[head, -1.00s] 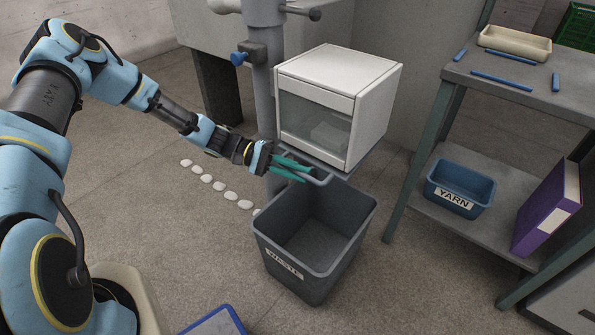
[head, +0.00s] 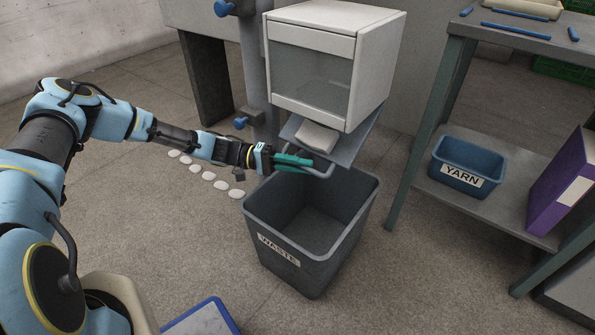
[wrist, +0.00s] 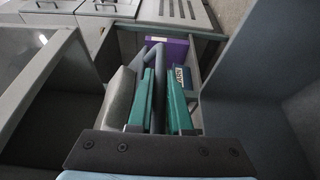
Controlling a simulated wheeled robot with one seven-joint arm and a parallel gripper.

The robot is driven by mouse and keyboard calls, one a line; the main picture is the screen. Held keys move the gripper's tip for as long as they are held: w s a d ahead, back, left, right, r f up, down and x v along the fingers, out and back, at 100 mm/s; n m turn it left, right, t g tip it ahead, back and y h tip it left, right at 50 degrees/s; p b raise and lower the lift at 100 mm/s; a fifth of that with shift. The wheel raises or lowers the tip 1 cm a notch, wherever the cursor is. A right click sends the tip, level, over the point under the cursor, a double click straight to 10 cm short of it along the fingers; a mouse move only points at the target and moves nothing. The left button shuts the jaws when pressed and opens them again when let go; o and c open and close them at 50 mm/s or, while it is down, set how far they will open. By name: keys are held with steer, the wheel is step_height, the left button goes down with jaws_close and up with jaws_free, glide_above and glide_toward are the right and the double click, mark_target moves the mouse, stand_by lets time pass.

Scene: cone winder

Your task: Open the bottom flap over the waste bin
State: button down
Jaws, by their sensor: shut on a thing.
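The bottom flap (head: 352,147) is a grey plate under the white box with the glass front (head: 312,68). It hangs tilted down towards the waste bin, leaving a gap beneath the box. A pale block (head: 316,138) rests on the sloping flap. My gripper (head: 308,162) has its teal fingers shut on the flap's grey bar handle (head: 325,170). In the wrist view the handle (wrist: 156,58) runs between the two fingers (wrist: 160,98). The grey waste bin (head: 279,250), labelled WASTE, stands open right below, and looks empty.
A grey post with blue knobs (head: 240,123) stands behind my gripper. Several white discs (head: 208,175) lie on the floor to the left. A shelf table at right holds a blue YARN bin (head: 462,160) and a purple binder (head: 560,185). A blue-edged tray (head: 205,318) is at the bottom.

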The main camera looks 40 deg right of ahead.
steer(key=w+d+f+m+g+b, duration=0.1)
steer(key=d+f+m+b, duration=0.3)
steer(key=b, duration=0.7)
steer(key=shift+w+d+f+m+h, duration=0.3)
steer(key=shift+d+f+h, duration=0.1)
steer(key=shift+d+f, duration=0.95)
steer(key=shift+a+f, duration=0.15)
steer(key=c, duration=0.8)
jaws_free()
steer(key=shift+c, duration=0.2)
